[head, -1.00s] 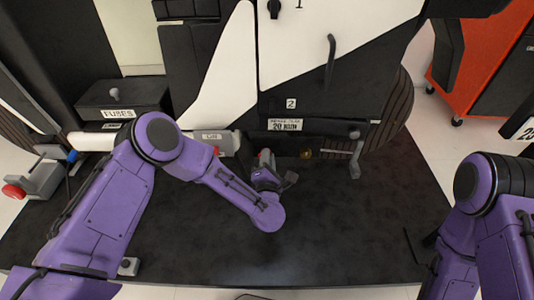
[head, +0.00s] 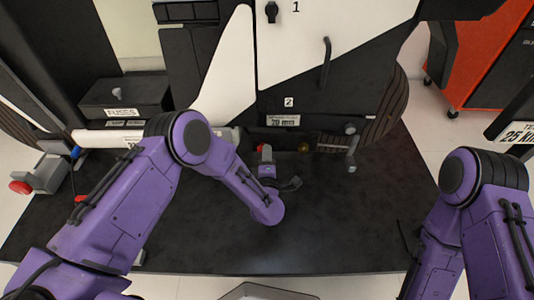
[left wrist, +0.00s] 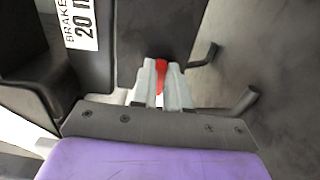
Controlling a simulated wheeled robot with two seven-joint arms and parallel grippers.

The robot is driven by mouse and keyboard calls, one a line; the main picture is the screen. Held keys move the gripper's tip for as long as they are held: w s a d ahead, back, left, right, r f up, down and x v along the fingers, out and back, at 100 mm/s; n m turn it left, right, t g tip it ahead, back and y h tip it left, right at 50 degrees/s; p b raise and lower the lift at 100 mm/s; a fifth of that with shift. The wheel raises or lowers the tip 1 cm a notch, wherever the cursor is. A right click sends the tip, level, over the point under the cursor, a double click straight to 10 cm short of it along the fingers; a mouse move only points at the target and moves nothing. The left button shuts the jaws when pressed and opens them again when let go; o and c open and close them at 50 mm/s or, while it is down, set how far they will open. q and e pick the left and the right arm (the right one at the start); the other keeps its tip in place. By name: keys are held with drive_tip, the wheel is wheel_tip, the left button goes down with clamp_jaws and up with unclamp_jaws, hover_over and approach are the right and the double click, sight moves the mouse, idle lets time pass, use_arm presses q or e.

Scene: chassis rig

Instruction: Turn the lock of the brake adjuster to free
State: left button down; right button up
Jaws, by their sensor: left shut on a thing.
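The red lock (left wrist: 160,76) of the brake adjuster shows in the left wrist view, between the two pale fingers of my left gripper (left wrist: 163,86). The fingers are shut on it and cover much of it. In the head view my left gripper (head: 266,158) is at the lower edge of the black-and-white chassis, below the white 20 mm label (head: 283,120). A small red patch shows at its tip there; the lock's exact angle cannot be told. Part of the brake label (left wrist: 82,22) also shows in the left wrist view. My right arm is at the right, its gripper out of view.
A brass knob (head: 303,147) and a grey lever fitting (head: 351,150) are right of my left gripper. A black fuses box (head: 124,97) and a clamp with a red knob (head: 20,187) are at left. An orange cart (head: 479,50) stands back right. The dark mat is mostly clear.

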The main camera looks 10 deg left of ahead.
use_arm(q)
drive_tip(key=shift+s+f, duration=0.1)
idle(0.3)
drive_tip(key=c, duration=1.1)
unclamp_jaws()
drive_tip(key=s+p, duration=0.1)
drive_tip(key=s, duration=0.2)
drive_tip(key=s+d+p, duration=0.1)
drive_tip(key=s, duration=0.3)
drive_tip(key=s+d+p, duration=0.1)
drive_tip(key=s, duration=0.2)
drive_tip(key=shift+s, duration=0.15)
